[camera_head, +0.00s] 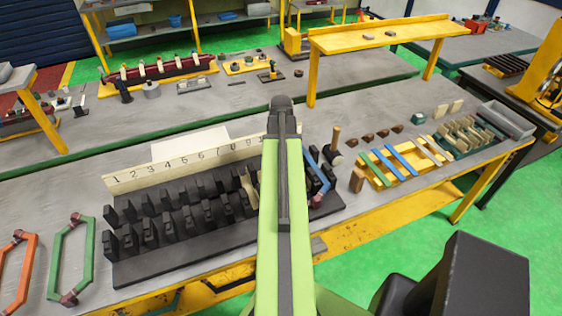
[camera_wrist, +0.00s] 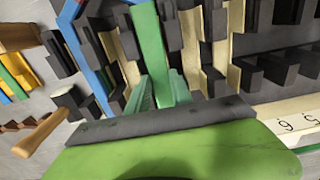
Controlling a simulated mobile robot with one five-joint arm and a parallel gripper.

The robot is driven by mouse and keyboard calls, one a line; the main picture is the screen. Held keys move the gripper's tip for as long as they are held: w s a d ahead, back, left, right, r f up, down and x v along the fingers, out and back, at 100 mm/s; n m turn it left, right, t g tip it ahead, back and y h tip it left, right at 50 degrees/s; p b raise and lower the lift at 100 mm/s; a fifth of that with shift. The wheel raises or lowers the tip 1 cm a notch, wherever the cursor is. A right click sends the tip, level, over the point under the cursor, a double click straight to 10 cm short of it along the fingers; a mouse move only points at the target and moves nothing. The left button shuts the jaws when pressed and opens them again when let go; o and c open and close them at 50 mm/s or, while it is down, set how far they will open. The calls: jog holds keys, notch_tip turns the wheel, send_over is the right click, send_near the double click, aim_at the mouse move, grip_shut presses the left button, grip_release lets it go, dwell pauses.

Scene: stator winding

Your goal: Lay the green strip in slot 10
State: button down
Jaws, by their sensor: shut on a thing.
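In the wrist view my gripper (camera_wrist: 160,90) is shut on the green strip (camera_wrist: 148,40). The strip sticks out past the fingers, over the black slotted block (camera_wrist: 285,68). Tan liners (camera_wrist: 190,40) stand in several slots close to the strip. I cannot tell whether the strip is inside a slot or above it. Numbers 1 to 9 can be read; my arm covers the slot 10 area, my gripper and the held strip.
A blue coil (camera_head: 318,172) stands at the block's right end, close to my arm; it also shows in the wrist view (camera_wrist: 85,55). A mallet (camera_head: 335,150) and a yellow strip rack (camera_head: 400,168) are to the right. Green (camera_head: 76,260) and orange (camera_head: 20,270) coils lie left.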

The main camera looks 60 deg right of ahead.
jog(key=shift+f, duration=0.2)
jog(key=shift+s+f+b, duration=0.1)
jog(key=shift+f+b, duration=2.25)
jog(key=shift+b, duration=0.05)
jog(key=shift+f+b, duration=0.5)
jog(key=c, duration=1.1)
grip_release()
jog(key=shift+o, duration=0.2)
jog(key=shift+r, duration=0.15)
jog(key=shift+r+p, duration=0.7)
jog(key=shift+p, duration=0.1)
